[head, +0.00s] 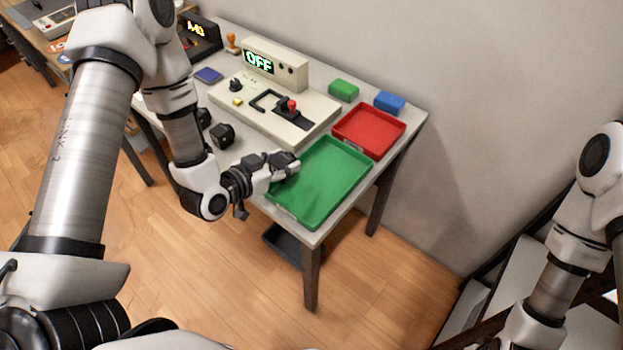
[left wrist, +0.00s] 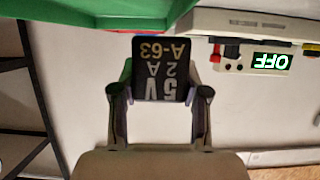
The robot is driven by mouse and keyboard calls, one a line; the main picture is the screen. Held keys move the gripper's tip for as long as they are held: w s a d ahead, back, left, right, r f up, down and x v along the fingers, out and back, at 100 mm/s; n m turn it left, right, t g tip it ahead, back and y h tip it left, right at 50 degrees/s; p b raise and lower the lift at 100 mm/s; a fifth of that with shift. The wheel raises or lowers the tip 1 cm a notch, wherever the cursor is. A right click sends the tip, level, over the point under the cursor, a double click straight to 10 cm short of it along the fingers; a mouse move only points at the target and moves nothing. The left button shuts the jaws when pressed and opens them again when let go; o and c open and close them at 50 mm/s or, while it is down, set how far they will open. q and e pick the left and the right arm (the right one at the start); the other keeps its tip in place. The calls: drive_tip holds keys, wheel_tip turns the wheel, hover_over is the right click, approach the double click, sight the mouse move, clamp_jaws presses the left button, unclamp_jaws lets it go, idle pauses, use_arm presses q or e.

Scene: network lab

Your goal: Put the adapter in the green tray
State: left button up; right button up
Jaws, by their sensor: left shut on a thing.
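My left gripper (head: 286,165) is at the left edge of the green tray (head: 322,184), near its upper left side. In the left wrist view its two fingers (left wrist: 160,98) are shut on a black adapter (left wrist: 161,68) marked 5V 2A A-63, which reads upside down there. The green tray also shows at the top of that view (left wrist: 90,12). In the head view the held adapter is small and hard to tell from the dark fingers. The gripper of my right arm is out of the picture.
Two black blocks (head: 221,135) stand on the table left of the gripper. Behind are a beige console (head: 262,110) with an OFF display (head: 259,62), a red tray (head: 369,131), a green block (head: 343,90) and a blue block (head: 389,102). The green tray looks empty.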

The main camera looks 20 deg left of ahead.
use_arm(q)
drive_tip(key=d, duration=0.4)
drive_tip(key=d+p, duration=0.1)
drive_tip(key=d, duration=0.2)
drive_tip(key=shift+w+f, duration=0.2)
drive_tip(key=shift+w, duration=0.1)
drive_tip(key=f, duration=0.3)
drive_tip(key=shift+a+f, duration=0.2)
drive_tip(key=shift+f, duration=0.25)
drive_tip(key=o, duration=1.3)
drive_tip(key=shift+c, duration=0.2)
